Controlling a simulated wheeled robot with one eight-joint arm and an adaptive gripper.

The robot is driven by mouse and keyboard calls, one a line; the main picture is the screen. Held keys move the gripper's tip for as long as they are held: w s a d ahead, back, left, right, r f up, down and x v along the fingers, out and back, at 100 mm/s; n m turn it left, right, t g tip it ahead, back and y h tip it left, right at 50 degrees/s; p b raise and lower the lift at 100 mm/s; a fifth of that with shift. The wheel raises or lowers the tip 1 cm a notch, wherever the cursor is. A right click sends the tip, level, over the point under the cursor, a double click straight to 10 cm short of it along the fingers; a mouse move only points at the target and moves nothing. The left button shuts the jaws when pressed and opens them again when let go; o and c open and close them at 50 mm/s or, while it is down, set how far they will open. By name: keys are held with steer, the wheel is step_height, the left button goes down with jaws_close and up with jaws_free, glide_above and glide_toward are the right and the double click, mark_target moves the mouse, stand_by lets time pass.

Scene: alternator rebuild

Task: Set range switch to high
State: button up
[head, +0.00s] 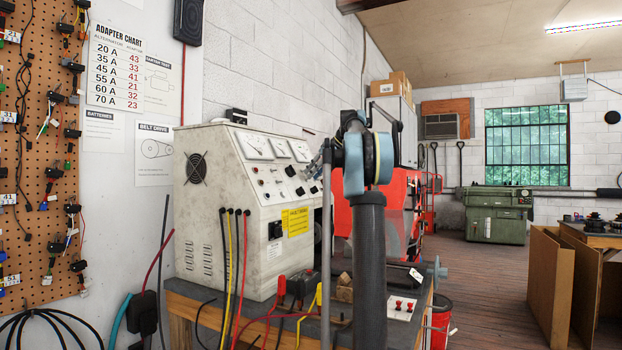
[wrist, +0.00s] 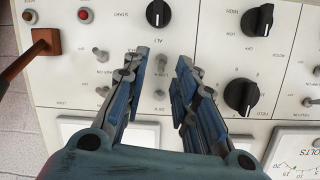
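The white test bench (head: 245,205) stands on a workbench at the left, its sloped panel carrying meters, knobs and switches. In the wrist view the panel (wrist: 205,20) appears upside down. It shows black rotary knobs at top middle (wrist: 158,13), upper right (wrist: 257,20) and lower right (wrist: 241,97). The upper right knob has small labels, one seemingly reading LOW. Which control is the range switch I cannot tell for certain. My gripper (wrist: 163,60) is open and empty over the panel, its fingers on either side of small toggle switches (wrist: 160,63). In the head view my gripper (head: 325,158) is beside the panel's right end.
A brown block with a lever (wrist: 46,42) and more toggles (wrist: 100,55) sit left in the wrist view. Yellow, red and black cables (head: 228,260) hang down the bench front. A red machine (head: 400,200) stands behind my arm. Open floor (head: 480,285) lies right.

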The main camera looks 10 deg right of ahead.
steer(key=shift+x, duration=0.75)
steer(key=shift+c, duration=0.5)
jaws_close()
